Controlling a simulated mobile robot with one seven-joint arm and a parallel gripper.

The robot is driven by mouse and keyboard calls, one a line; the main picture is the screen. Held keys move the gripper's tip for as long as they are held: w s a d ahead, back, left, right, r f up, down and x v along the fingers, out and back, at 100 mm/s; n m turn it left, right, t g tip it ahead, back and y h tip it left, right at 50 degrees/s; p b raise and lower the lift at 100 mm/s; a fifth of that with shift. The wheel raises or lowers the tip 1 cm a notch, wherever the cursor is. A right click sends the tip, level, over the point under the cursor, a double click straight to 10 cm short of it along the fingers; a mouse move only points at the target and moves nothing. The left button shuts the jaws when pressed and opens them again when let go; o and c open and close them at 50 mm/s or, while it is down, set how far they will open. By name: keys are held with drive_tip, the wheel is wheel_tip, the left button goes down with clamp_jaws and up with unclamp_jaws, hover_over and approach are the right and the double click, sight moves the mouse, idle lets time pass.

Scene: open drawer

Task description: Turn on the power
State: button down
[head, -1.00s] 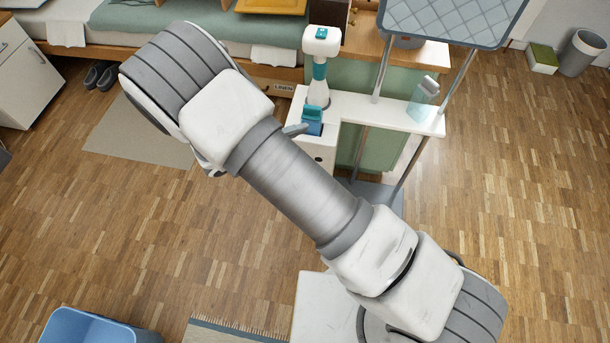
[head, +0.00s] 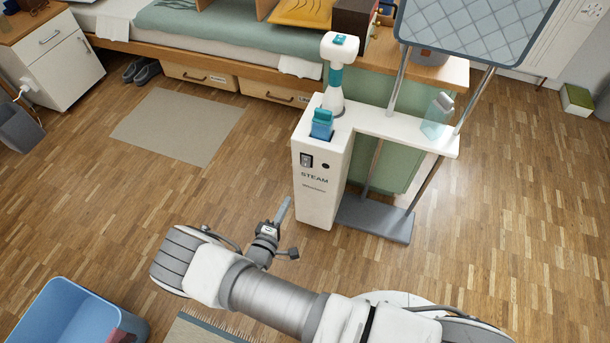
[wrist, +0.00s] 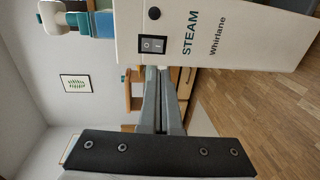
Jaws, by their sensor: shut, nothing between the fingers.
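The white steam station (head: 318,205), marked STEAM, stands upright on the floor in the head view. I cannot tell which side is pressed. A small round black part (wrist: 154,13) sits beside it. My gripper (head: 286,203) is shut and empty, in front of and below the switch in the head view. In the wrist view the fingertips (wrist: 160,72) point at the station's face close to the switch; contact cannot be told.
A teal-and-white steamer head (head: 336,70) and a blue container (head: 322,122) are on top of the station. A white shelf (head: 395,130) with a clear bottle (head: 436,112) adjoins it on the right. A blue bin (head: 70,312) stands front left. Floor left of the station is open.

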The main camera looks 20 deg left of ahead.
sight(305, 166)
drive_tip(key=shift+w, duration=0.1)
drive_tip(key=w+b, duration=0.1)
drive_tip(key=w, duration=0.3)
drive_tip(key=w+f+b, duration=0.1)
drive_tip(key=w, duration=0.4)
drive_tip(key=w+d+b, duration=0.1)
drive_tip(key=w, duration=0.3)
drive_tip(key=shift+w+f+b, duration=0.3)
drive_tip(key=shift+w+b, duration=0.05)
drive_tip(key=shift+w+f, duration=0.1)
drive_tip(key=shift+w, duration=0.1)
drive_tip(key=shift+d, duration=0.1)
drive_tip(key=shift+s, duration=0.1)
